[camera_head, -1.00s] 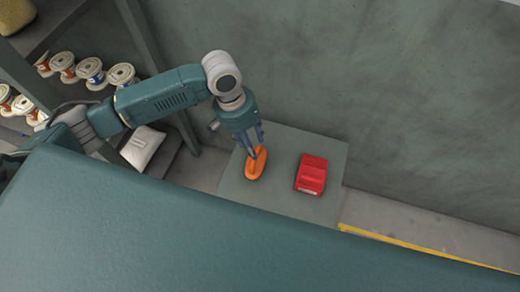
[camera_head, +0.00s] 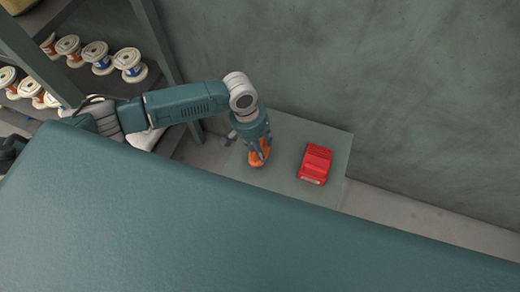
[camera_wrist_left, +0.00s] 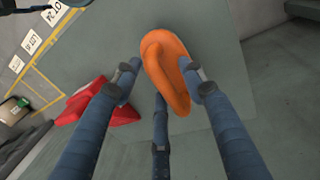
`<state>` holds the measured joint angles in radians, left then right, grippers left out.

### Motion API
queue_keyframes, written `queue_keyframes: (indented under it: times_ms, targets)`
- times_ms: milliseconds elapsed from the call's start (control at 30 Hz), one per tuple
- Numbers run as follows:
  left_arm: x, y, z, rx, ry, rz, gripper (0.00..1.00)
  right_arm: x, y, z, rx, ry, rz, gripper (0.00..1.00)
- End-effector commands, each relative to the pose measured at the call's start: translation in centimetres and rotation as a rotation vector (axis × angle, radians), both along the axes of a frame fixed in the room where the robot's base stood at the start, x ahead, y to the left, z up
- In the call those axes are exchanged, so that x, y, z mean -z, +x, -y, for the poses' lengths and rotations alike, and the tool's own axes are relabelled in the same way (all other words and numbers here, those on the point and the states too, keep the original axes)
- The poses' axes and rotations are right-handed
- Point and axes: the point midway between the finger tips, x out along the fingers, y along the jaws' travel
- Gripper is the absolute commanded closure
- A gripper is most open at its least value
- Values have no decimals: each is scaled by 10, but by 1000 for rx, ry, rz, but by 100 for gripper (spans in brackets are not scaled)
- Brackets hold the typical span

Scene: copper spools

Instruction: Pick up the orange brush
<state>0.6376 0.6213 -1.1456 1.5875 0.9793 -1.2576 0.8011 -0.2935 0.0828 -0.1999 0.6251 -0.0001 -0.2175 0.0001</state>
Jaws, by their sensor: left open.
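The orange brush (camera_head: 256,161) lies on a grey-green stand (camera_head: 285,178), partly hidden by my left gripper (camera_head: 262,150) in the head view. In the left wrist view the brush (camera_wrist_left: 166,62) sits between the fingers of my left gripper (camera_wrist_left: 160,85). One finger is close beside its right side, another is to its left, and a third is below. The gripper is open around the brush; whether a finger touches it I cannot tell. My right gripper is not in view.
A red object (camera_head: 315,164) sits on the same stand to the right of the brush; it also shows in the left wrist view (camera_wrist_left: 92,104). A shelf with several copper spools (camera_head: 97,55) stands at the left. A wall (camera_head: 400,90) rises behind the stand.

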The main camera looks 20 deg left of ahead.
Motion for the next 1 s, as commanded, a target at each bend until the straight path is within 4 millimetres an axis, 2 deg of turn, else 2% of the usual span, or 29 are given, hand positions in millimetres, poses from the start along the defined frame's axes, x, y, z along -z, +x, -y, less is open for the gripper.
queue_keyframes:
  times_ms: [100,133,300,333,767,867,1000]
  targets:
    - [0,0,0,0,0,0,58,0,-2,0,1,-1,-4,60]
    - [0,0,0,0,0,0,62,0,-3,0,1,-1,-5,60]
    - [0,0,0,0,0,0,96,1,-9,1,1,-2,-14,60]
    - [0,0,0,0,0,0,100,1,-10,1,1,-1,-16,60]
    - [-4,1,0,0,-2,2,100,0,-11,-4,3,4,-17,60]
    - [-11,1,0,-1,-3,3,100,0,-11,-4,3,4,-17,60]
    - [-32,1,0,0,-3,3,100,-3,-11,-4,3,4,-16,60]
